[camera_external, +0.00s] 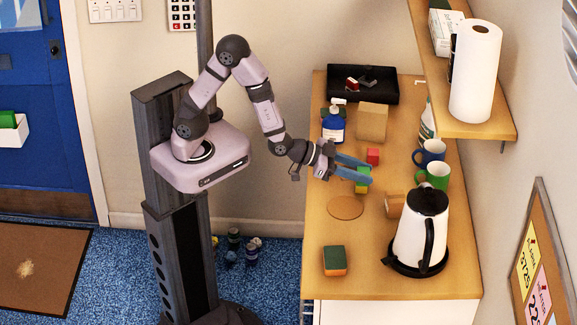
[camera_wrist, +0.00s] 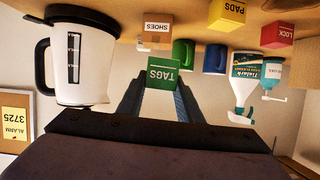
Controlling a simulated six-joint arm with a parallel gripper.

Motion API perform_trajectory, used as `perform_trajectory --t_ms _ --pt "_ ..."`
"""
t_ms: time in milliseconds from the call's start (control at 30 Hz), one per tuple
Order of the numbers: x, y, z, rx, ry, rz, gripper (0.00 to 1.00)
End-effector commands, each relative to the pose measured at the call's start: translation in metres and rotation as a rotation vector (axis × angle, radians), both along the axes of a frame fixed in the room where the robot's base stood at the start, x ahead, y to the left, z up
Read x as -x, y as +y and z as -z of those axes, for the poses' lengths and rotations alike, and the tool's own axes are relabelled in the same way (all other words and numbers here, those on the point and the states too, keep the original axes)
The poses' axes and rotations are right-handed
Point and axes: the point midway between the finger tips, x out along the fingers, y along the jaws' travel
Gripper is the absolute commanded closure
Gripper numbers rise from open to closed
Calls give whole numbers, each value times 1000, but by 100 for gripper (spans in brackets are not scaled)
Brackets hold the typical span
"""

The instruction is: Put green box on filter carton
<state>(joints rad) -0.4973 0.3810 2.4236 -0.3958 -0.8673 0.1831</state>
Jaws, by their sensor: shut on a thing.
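The green box (camera_wrist: 163,75), labelled TAGS, is held between the two blue fingers of my gripper (camera_wrist: 158,100) in the upside-down wrist view. In the external view my gripper (camera_external: 361,172) is over the middle of the wooden counter, with the green box (camera_external: 362,170) partly hidden between its fingers. No label reading "filter" is legible, so I cannot tell which carton is the filter carton. A plain tan carton (camera_external: 372,122) stands at the back of the counter. A small brown box (camera_wrist: 155,30) labelled SHOES shows in the wrist view.
A yellow PADS box (camera_wrist: 228,14) and a red LOCK box (camera_wrist: 278,32) stand near my gripper. A round coaster (camera_external: 346,207) lies in front, with bare counter nearby.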

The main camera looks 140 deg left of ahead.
Motion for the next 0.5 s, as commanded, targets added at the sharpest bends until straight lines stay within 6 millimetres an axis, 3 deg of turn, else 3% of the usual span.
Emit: perform_trajectory --t_ms 200,500 --pt "67 81 -11 -1 -9 -210 90" --pt "158 187 -55 -5 -22 -516 90"
